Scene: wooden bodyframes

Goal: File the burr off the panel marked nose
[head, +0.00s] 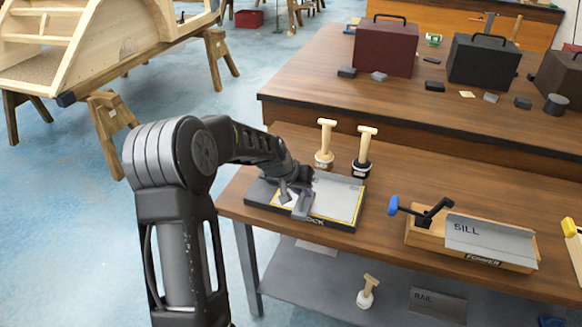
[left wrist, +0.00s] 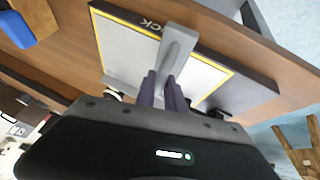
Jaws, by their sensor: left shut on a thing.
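A flat grey panel (head: 338,198) lies on a dark block (head: 262,199) near the bench's left end. A yellow line runs along its edge, and the block's front lettering ends in "OCK". My left gripper (head: 297,190) is over the panel's left part, shut on a grey tool that looks like the file (head: 302,204). In the left wrist view the file (left wrist: 177,48) sticks out from between the dark fingers (left wrist: 162,88) across the panel (left wrist: 120,50). Whether it touches is unclear. No "nose" marking is readable, and no burr can be made out. My right gripper is not in view.
Two wooden-handled stamps (head: 325,145) (head: 363,152) stand just behind the block. A wooden former (head: 470,251) with a SILL panel and clamp sits to the right. A lower shelf holds a RAIL panel (head: 437,304) and another stamp (head: 367,292). Bench space between block and former is clear.

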